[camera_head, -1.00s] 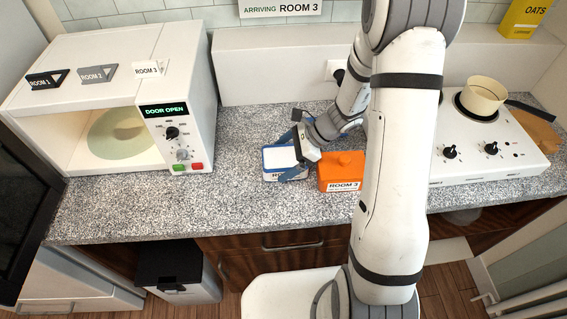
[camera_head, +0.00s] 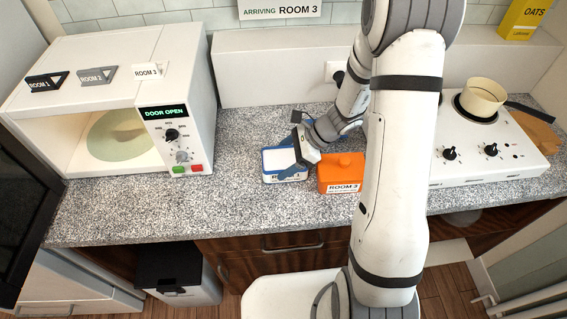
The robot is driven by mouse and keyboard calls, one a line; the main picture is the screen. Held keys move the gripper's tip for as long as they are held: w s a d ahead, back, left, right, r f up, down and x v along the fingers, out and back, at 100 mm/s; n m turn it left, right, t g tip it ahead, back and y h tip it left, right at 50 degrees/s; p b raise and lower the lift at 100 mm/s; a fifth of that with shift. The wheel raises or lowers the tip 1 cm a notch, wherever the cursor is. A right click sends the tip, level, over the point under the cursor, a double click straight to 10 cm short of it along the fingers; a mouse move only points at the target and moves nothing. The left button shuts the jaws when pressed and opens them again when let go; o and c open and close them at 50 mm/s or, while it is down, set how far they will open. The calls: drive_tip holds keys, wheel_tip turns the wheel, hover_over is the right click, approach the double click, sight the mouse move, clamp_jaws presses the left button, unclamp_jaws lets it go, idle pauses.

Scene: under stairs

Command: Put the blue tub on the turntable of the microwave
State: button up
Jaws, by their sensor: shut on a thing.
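The blue tub (camera_head: 270,177), with a white top and a partly hidden label on its front, stands on the speckled counter. My gripper (camera_head: 291,161) reaches it from the right and is shut on it, its blue fingers at the tub's right side and rear. The arm partly hides the hold. The microwave (camera_head: 193,115) stands at the left with its door open and a "DOOR OPEN" display. Its pale round turntable (camera_head: 105,145) shows inside and looks empty.
An orange tub (camera_head: 342,170) marked "ROOM 3" stands close to the right of the blue tub. A hob (camera_head: 470,160) with a cream pan (camera_head: 484,97) is at the right. Counter (camera_head: 235,190) between microwave and blue tub is clear. The dark open door (camera_head: 25,170) stands at far left.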

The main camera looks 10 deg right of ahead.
drive_tip(key=shift+r, duration=0.15)
wheel_tip(320, 180, up, 10)
drive_tip(key=shift+b, duration=0.45)
idle(0.4)
